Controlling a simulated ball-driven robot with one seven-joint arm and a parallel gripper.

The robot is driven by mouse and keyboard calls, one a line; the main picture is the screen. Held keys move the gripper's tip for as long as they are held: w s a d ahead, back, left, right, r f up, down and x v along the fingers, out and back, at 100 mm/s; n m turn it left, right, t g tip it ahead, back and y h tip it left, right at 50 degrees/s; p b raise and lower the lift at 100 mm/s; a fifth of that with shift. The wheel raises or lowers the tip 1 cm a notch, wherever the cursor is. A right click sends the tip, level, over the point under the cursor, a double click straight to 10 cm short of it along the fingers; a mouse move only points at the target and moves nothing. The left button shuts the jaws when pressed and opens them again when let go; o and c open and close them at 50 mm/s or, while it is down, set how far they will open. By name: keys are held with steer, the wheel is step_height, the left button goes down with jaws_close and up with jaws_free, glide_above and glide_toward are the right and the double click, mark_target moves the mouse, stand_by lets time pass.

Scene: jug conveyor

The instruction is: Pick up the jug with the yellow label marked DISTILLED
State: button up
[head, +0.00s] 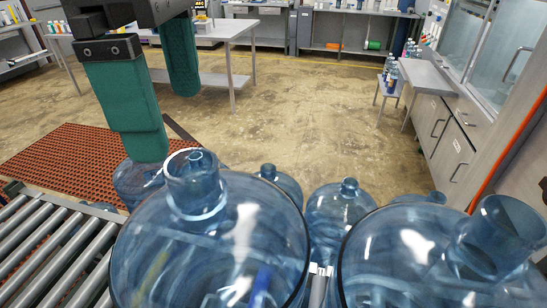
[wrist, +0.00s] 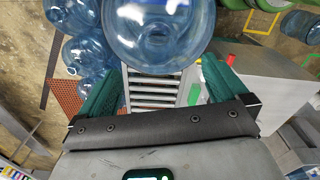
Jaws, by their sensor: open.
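My gripper (head: 163,125) is at the upper left of the head view, with two green fingers spread apart and nothing held. In the wrist view my gripper (wrist: 160,68) is open, and a large clear blue jug (wrist: 158,25) shows beyond its fingertips, seen from above. In the head view a large blue jug (head: 225,245) stands in the front middle, with a faint yellow patch showing through its left side. Another large jug (head: 420,255) stands at front right. No DISTILLED lettering is readable, so I cannot tell which jug carries it.
Smaller-looking jugs stand behind, one jug (head: 135,182) below my near finger and another jug (head: 340,210) in the middle. A roller conveyor (head: 50,250) is at left, beside a red-brown mat (head: 70,165). Cabinets (head: 445,140) line the right. The floor (head: 300,115) beyond is clear.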

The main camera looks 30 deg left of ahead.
mark_target(190, 162)
steer(key=f, duration=0.6)
steer(key=f+p, duration=0.1)
steer(key=f, duration=0.2)
steer(key=shift+w+d+f, duration=0.1)
steer(key=shift+w+f, duration=0.05)
steer(key=shift+w, duration=0.1)
steer(key=shift+c, duration=0.4)
jaws_close()
stand_by(0.3)
